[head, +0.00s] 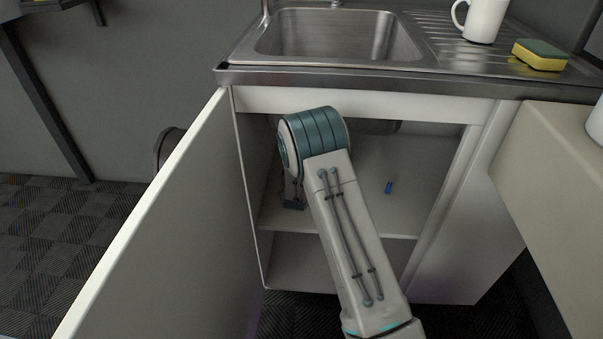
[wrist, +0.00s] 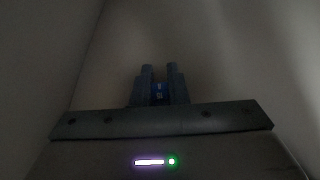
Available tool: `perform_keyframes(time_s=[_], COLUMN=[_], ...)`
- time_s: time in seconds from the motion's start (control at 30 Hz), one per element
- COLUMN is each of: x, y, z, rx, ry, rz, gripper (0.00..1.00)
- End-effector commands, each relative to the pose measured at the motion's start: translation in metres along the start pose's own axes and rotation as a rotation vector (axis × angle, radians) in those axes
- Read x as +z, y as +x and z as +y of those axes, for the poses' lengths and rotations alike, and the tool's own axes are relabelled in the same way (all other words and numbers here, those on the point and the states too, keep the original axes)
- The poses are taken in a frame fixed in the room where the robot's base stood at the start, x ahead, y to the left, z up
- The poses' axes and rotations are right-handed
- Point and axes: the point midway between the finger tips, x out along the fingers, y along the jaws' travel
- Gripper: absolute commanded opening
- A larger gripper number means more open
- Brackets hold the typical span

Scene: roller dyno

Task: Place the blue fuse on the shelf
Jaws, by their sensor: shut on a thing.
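In the wrist view my gripper (wrist: 159,76) is shut on a small blue fuse (wrist: 158,91), which shows between the two dark fingers. The picture there is dim, and a plain pale surface lies ahead of the fingers. In the head view my gripper (head: 293,201) is inside the open cabinet, low at the left side and partly hidden by my arm; the held fuse cannot be made out there. The cabinet's shelf (head: 350,218) is pale and flat. Another small blue piece (head: 389,187) lies on it to the right, apart from my gripper.
The open cabinet door (head: 165,215) stands to the left of my arm. Above are the sink (head: 335,38), a white mug (head: 484,18) and a sponge (head: 540,54). A pale counter (head: 555,190) is at the right. The shelf is clear between my gripper and the blue piece.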

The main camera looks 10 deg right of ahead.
Motion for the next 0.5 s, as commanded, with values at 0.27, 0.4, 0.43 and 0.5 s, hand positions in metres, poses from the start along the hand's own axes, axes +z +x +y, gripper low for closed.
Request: perform_keyframes(time_s=[0.27, 0.4, 0.43, 0.5], x=[-0.0030, -0.0030, -0.0030, -0.0021], y=[0.0010, 0.0010, 0.0010, 0.0006], z=[-0.0002, -0.0001, -0.0001, 0.0000], rx=[0.000, 0.000, 0.000, 0.000], ry=[0.000, 0.000, 0.000, 0.000], rz=[0.001, 0.001, 0.001, 0.001], gripper=[0.35, 0.35, 0.35, 0.35])
